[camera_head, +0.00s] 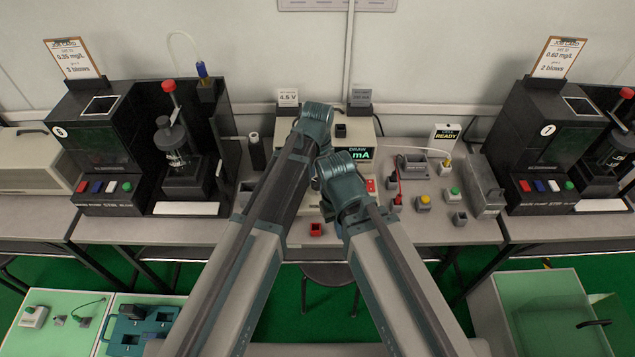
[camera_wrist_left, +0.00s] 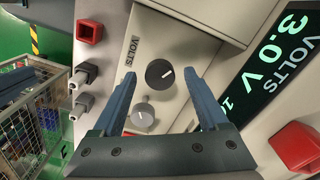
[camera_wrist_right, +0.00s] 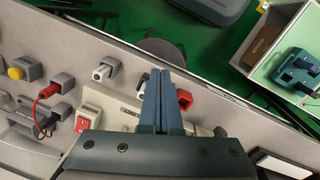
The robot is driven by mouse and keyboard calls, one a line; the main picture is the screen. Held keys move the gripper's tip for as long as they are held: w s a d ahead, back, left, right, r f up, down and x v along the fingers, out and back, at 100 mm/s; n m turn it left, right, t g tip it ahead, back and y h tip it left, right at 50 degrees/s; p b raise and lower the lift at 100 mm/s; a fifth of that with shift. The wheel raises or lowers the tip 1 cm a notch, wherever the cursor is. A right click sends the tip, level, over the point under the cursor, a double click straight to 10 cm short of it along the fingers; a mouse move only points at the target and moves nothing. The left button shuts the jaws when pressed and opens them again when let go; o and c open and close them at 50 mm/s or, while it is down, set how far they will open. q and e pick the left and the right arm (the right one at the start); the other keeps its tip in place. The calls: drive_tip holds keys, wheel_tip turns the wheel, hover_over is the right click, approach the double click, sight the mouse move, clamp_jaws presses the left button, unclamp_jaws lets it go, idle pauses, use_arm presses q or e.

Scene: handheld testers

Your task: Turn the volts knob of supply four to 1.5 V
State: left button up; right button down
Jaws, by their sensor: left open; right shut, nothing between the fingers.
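The supply (camera_head: 352,128) is a cream box at the back of the bench, partly hidden behind my arms, with a "DRAW mA" display. In the left wrist view a black volts knob (camera_wrist_left: 160,73) with a white pointer mark is beside the word VOLTS. The green display (camera_wrist_left: 268,60) reads 3.0 V. My left gripper (camera_wrist_left: 169,77) is open, with one finger on either side of the knob and apparent gaps; contact cannot be told. A grey knob (camera_wrist_left: 143,116) is nearer the gripper's base. My right gripper (camera_wrist_right: 166,72) is shut and empty, over the bench front.
A red socket block (camera_wrist_left: 89,31) and grey plugs (camera_wrist_left: 82,75) are near the left gripper. A red rocker switch (camera_wrist_right: 82,122) and red lead (camera_wrist_right: 46,92) are left of the right gripper. A 4.5 V card (camera_head: 288,97) stands behind. Testers six (camera_head: 95,145) and seven (camera_head: 540,145) flank the bench.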

use_arm(q)
clamp_jaws()
idle(0.3)
drive_tip(key=n, duration=0.5)
drive_tip(key=shift+n, duration=0.4)
drive_tip(key=n, duration=0.5)
drive_tip(key=shift+n, duration=0.4)
idle(0.4)
